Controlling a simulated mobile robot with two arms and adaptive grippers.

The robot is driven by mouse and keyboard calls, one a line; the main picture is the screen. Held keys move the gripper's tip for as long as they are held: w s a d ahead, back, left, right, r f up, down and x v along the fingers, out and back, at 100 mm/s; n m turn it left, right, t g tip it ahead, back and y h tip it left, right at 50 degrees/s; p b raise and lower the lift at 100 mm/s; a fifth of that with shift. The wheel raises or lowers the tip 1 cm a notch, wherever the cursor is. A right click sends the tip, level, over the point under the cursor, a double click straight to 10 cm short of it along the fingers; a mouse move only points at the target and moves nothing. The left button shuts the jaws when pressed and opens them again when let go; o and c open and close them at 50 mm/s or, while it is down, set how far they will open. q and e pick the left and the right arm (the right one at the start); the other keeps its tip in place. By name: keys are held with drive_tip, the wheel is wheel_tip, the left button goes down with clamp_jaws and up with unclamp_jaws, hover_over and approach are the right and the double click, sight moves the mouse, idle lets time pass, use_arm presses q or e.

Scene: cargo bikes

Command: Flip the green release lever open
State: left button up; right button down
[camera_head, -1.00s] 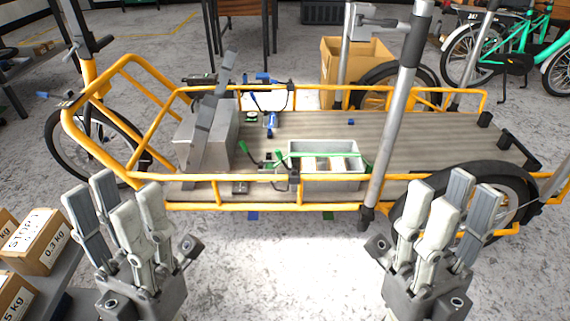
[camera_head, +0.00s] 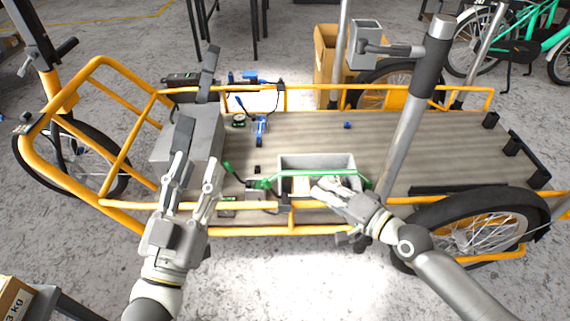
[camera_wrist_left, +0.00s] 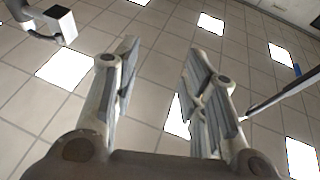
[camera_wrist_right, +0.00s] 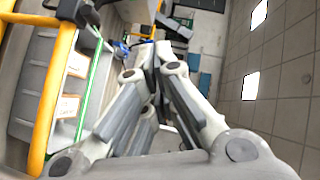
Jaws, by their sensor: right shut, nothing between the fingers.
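A green-tipped lever (camera_head: 230,169) stands near the cargo bed's front rail, left of a grey bin (camera_head: 300,161). I cannot tell whether these green parts are joined. My right gripper (camera_head: 322,187) is shut and empty, its tips over the bin's front side; its closed fingers fill the middle of the right wrist view (camera_wrist_right: 158,52). My left gripper (camera_head: 200,150) is open and empty, fingers upward, left of the green-tipped lever, with no clear contact.
The yellow rail (camera_head: 250,232) runs between me and the bed. A grey block (camera_head: 185,152) stands at the left of the bed, with blue clamps (camera_head: 260,130) behind. A silver post (camera_head: 405,130) rises beside my right arm.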

use_arm(q)
drive_tip(key=shift+w+f+y, duration=0.3)
drive_tip(key=shift+w+f, duration=0.15)
drive_tip(key=shift+w, duration=0.05)
use_arm(e)
drive_tip(key=shift+w+d+f+g, duration=0.35)
drive_tip(key=shift+d+f+g, duration=0.05)
drive_tip(key=shift+f, duration=0.3)
